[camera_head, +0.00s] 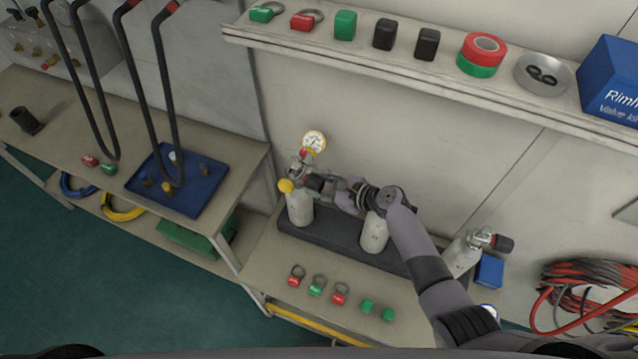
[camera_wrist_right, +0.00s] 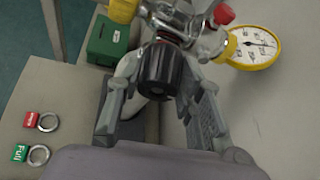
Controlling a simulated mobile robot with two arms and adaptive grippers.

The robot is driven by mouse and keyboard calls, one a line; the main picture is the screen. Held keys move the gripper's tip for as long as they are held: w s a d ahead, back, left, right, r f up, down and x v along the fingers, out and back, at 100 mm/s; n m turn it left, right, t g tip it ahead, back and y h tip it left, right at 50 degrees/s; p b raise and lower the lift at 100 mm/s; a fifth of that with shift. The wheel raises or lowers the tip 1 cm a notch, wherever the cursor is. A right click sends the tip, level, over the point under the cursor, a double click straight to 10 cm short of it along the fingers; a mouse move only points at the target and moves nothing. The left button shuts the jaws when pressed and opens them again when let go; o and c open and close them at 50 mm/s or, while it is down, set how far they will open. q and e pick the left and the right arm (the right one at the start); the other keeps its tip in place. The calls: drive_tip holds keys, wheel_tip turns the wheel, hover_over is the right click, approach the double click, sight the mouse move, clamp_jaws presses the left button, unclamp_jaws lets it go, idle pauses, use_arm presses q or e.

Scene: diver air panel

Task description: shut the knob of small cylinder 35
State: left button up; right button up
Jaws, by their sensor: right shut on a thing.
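My right gripper (camera_head: 322,184) reaches over the middle cylinder to the valve on the left one. In the wrist view, a black ribbed knob (camera_wrist_right: 160,70) sits between the fingers of my right gripper (camera_wrist_right: 161,92), which is shut on it. A yellow-rimmed gauge (camera_head: 314,141) is fitted to this valve; it also shows in the wrist view (camera_wrist_right: 257,45). My left gripper is out of view.
Red and green tags (camera_head: 340,293) lie on the bench front. A shelf (camera_head: 400,78) with tags, tape, a bowl and a blue box (camera_head: 612,85) runs above. A blue tray (camera_head: 205,205) with dark hoses lies on the left bench. Red and black hoses (camera_head: 590,290) hang at right.

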drive_tip(key=shift+s+f+m+g, duration=0.15)
drive_tip(key=shift+m+g, duration=0.15)
idle(0.4)
drive_tip(key=o, duration=1.2)
drive_tip(key=shift+c, duration=0.2)
drive_tip(key=shift+w, duration=0.2)
